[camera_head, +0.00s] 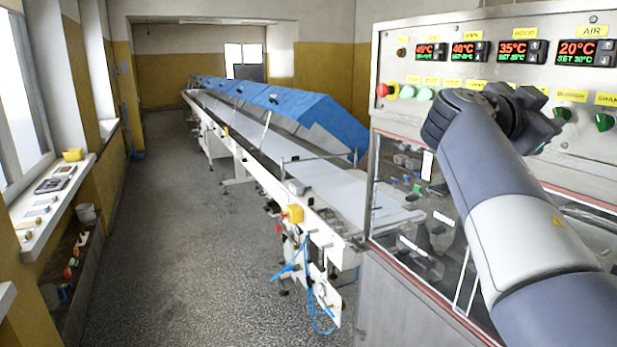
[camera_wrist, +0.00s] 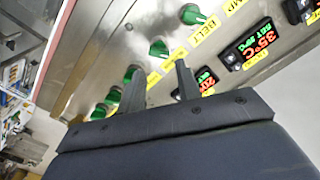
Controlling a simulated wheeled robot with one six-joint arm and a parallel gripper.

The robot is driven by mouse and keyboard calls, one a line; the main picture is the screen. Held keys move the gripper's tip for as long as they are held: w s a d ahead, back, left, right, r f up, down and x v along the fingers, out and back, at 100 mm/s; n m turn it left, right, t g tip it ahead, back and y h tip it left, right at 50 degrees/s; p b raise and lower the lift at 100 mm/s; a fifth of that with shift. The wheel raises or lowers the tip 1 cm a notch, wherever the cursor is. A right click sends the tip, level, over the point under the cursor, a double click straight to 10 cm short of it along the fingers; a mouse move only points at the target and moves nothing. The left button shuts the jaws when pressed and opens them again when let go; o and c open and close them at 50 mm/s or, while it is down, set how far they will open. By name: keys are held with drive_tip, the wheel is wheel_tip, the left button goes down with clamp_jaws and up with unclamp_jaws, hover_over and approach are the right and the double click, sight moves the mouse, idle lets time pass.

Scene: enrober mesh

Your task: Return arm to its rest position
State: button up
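My arm reaches up from the lower right of the head view, in front of the enrober's control panel (camera_head: 400,62). My gripper (camera_head: 540,128) is at the arm's end, by the panel's lower row of knobs; the arm partly hides it there. In the wrist view my gripper (camera_wrist: 158,70) shows two dark fingers apart, with nothing between them. They point at the tilted panel face, where a green knob (camera_wrist: 158,48) shows just beyond the fingertips. I cannot tell whether the fingers touch the panel.
Temperature displays (camera_head: 519,52) line the panel's top, with a red button (camera_head: 383,90) at its left. A glass-fronted housing (camera_head: 395,205) is below. A long conveyor (camera_head: 325,180) with blue covers (camera_head: 300,112) runs back. The floor (camera_head: 190,230) left of it is clear.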

drive_tip(key=shift+b+v, duration=0.65)
drive_tip(key=shift+v, duration=1.75)
drive_tip(key=shift+w+f, duration=0.1)
